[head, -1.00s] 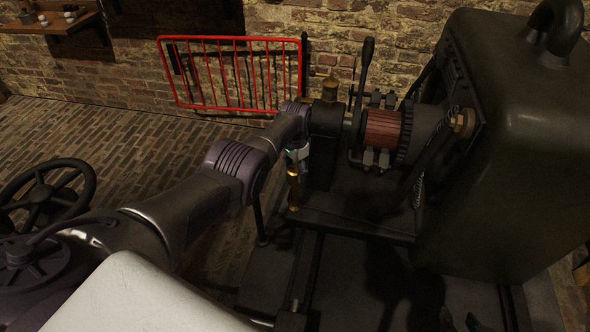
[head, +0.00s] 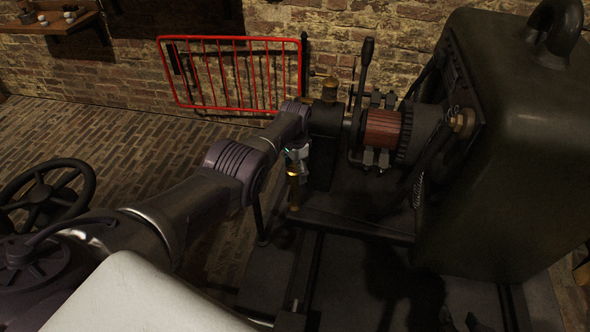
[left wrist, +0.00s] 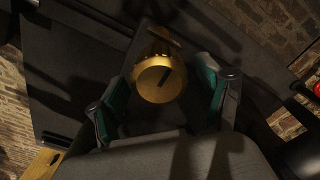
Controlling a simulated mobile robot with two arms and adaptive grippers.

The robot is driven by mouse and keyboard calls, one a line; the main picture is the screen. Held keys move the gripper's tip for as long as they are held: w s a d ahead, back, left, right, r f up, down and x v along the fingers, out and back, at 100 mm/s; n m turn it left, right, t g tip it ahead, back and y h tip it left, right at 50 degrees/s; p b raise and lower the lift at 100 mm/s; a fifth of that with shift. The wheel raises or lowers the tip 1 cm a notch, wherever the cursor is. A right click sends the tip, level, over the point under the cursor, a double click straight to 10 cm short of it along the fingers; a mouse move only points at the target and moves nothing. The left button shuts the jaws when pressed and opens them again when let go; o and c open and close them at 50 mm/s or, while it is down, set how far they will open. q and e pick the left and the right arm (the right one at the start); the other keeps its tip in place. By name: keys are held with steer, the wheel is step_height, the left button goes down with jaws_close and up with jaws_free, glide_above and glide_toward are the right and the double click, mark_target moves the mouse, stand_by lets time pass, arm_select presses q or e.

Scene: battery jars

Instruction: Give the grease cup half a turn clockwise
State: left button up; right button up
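My right gripper is not in view.
A dark machine with a copper-coloured drum (head: 383,129) and a tall lever (head: 364,66) stands just right of my left gripper. Another brass fitting (head: 329,88) tops the bearing block. A large dark cabinet (head: 520,160) is at the right. A red barrier (head: 235,75) stands by the wall.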

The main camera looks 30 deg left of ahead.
mark_target(295, 168)
stand_by(0.3)
arm_select(q)
step_height(295, 168, up, 12)
stand_by(0.6)
stand_by(0.3)
